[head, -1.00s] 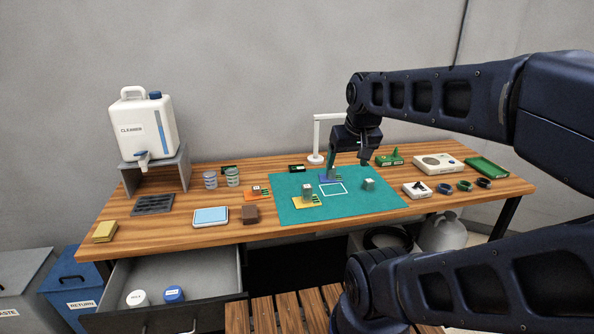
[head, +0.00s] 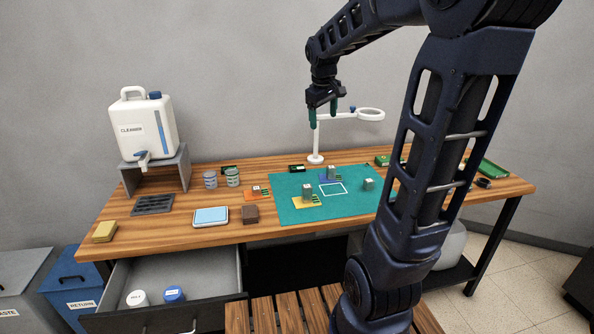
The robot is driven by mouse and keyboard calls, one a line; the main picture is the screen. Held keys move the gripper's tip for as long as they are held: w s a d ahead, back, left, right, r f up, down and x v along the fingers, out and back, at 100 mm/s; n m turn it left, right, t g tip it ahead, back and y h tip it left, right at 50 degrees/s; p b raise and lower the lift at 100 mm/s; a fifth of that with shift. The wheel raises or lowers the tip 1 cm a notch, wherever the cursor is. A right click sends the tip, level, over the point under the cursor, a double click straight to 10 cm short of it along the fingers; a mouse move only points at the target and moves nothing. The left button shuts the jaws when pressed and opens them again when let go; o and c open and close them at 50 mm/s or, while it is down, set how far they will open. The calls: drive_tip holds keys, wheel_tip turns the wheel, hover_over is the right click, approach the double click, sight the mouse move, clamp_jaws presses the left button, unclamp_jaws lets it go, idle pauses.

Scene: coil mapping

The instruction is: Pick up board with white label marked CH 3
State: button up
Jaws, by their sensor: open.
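Several small boards lie on the table: a yellow board (head: 299,203) and a purple-blue board (head: 325,178) on the teal mat (head: 340,207), an orange board (head: 257,192) left of the mat, and dark boards at the back, one left (head: 229,169) and one behind the mat (head: 297,168). Grey blocks stand on the yellow and purple-blue boards. Any CH 3 marking is too small to read here. My gripper (head: 323,114) is open and empty, pointing down, well above the back of the table, beside the white lamp stand.
A white ring-topped stand (head: 316,140) rises close to my gripper. My arm hides much of the right side.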

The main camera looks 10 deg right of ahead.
drive_tip(key=w+f+n, duration=0.3)
drive_tip(key=w, duration=1)
drive_tip(key=n+g+h, duration=0.3)
drive_tip(key=n, duration=0.5)
hover_over(296, 167)
drive_tip(key=a, duration=0.4)
wheel_tip(296, 167, down, 25)
drive_tip(key=x, duration=1)
drive_tip(key=shift+w+f, duration=0.2)
drive_tip(key=shift+f, duration=0.05)
drive_tip(key=c, duration=1.1)
